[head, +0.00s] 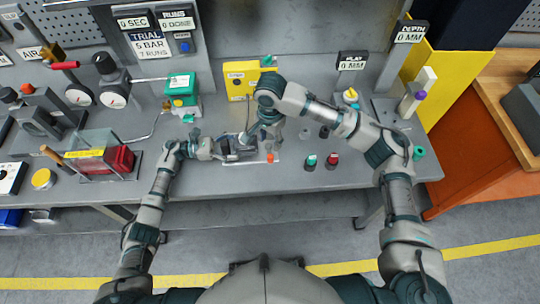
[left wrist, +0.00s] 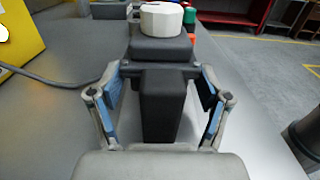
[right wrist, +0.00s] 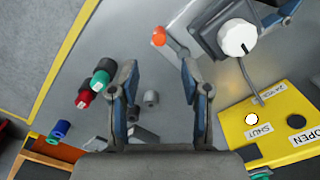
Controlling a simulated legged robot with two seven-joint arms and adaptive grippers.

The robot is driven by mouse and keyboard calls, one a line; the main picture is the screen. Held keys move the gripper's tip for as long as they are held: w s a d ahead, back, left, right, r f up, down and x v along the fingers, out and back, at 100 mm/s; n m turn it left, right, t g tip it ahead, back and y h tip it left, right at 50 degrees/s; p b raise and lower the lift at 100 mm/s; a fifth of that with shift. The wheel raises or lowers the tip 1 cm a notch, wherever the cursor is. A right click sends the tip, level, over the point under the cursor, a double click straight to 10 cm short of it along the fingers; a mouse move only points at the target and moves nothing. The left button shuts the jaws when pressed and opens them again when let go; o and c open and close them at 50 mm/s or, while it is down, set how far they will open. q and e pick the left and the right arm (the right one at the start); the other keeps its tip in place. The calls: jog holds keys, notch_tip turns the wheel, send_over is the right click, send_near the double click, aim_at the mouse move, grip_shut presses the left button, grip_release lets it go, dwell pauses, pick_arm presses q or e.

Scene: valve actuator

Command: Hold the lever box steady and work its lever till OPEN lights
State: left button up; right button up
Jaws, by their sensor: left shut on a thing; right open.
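The lever box (head: 238,154) is dark grey with a white round knob on top (right wrist: 238,37). My left gripper (head: 217,150) is shut on its dark block-shaped end (left wrist: 162,100), one finger on each side. The lever (right wrist: 172,44) sticks out from the box and ends in an orange tip (right wrist: 158,36). My right gripper (right wrist: 160,72) is open and empty, above the bench near the box, with the orange tip ahead of the gap between its fingers. On the yellow panel (right wrist: 270,135), the lamp by SHUT (right wrist: 251,118) is lit white and the lamp by OPEN (right wrist: 297,121) is dark.
Green-capped and red-capped parts (head: 310,161) and several small grey pieces (right wrist: 150,98) stand on the bench right of the box. A grey cable (right wrist: 246,75) runs between box and panel. A red block in a clear guard (head: 120,158) is at left. The bench front is mostly clear.

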aim_at(270, 156)
notch_tip(270, 156, down, 11)
jog(key=shift+r, duration=0.2)
grip_shut()
